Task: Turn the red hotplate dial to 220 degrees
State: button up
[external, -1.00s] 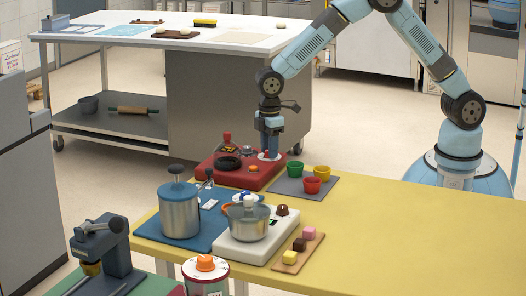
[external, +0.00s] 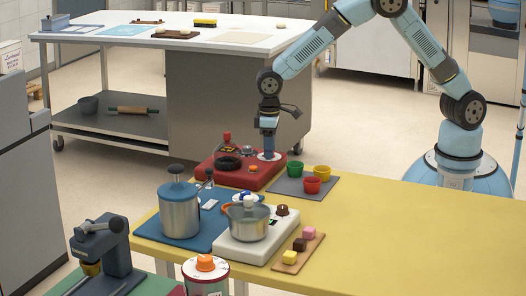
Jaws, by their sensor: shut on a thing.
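The red hotplate (external: 224,178) stands at the far left corner of the yellow table. A dark round plate (external: 228,163) and a small orange part (external: 253,168) show on its top. My gripper (external: 268,156) points straight down over the right part of the hotplate, with its tips at the top surface. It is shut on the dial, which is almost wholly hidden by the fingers. The dial's marks and its setting cannot be read in this view.
A steel pot (external: 247,222) on a white hotplate and a tall steel canister (external: 180,212) stand in front. The right of the table is clear.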

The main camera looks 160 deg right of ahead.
dwell(0.4)
jog(key=o, duration=1)
notch_tip(320, 180, up, 14)
jog(key=shift+w+f, duration=0.1)
jog(key=shift+f, duration=0.1)
jog(key=shift+a, duration=0.1)
dwell(0.4)
